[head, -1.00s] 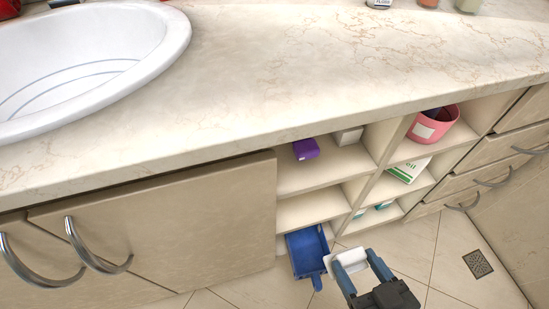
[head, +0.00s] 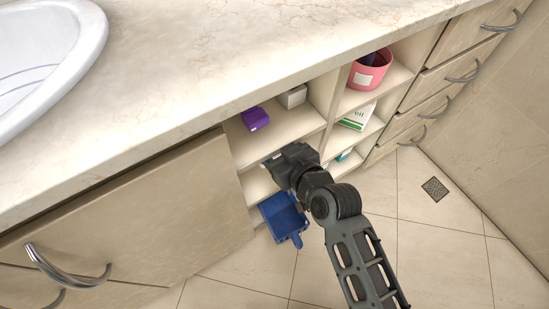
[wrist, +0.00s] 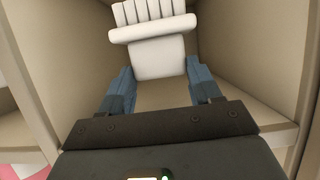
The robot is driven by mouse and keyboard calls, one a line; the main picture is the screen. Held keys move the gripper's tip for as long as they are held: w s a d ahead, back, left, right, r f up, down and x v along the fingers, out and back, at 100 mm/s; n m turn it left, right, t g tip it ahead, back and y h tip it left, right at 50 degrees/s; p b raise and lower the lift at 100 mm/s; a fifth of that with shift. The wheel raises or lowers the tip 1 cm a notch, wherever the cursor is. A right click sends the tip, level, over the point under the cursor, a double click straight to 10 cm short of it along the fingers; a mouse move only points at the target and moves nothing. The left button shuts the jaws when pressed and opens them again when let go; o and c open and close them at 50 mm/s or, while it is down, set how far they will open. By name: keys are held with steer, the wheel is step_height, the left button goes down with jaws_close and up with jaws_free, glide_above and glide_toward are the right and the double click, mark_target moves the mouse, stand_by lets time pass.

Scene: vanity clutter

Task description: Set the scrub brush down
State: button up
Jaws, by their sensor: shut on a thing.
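The scrub brush (wrist: 157,55) is white, with a block-like body and a row of bristles at the top of the wrist view. My gripper (wrist: 160,68) has its blue fingers on both sides of the brush body and is shut on it. In the head view my gripper (head: 290,163) reaches into the left column of the open shelves, at about the middle level. The brush is hidden there behind my gripper and arm. I cannot tell whether the brush touches the shelf board.
A purple box (head: 255,118) and a white box (head: 293,97) sit on the shelf above. A blue dustpan (head: 283,214) is below. Shelf walls are close around my gripper.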

step_height(320, 180, down, 6)
steer(key=shift+s+r+b, duration=0.15)
steer(key=shift+r+b, duration=0.1)
steer(key=shift+b, duration=0.45)
steer(key=shift+w+a+f, duration=0.15)
steer(key=shift+w+f, duration=0.2)
steer(key=shift+f, duration=0.1)
steer(key=shift+f, duration=0.15)
steer(key=o, duration=1.1)
steer(key=shift+r, duration=0.2)
steer(key=v, duration=1.2)
steer(key=shift+p, duration=0.35)
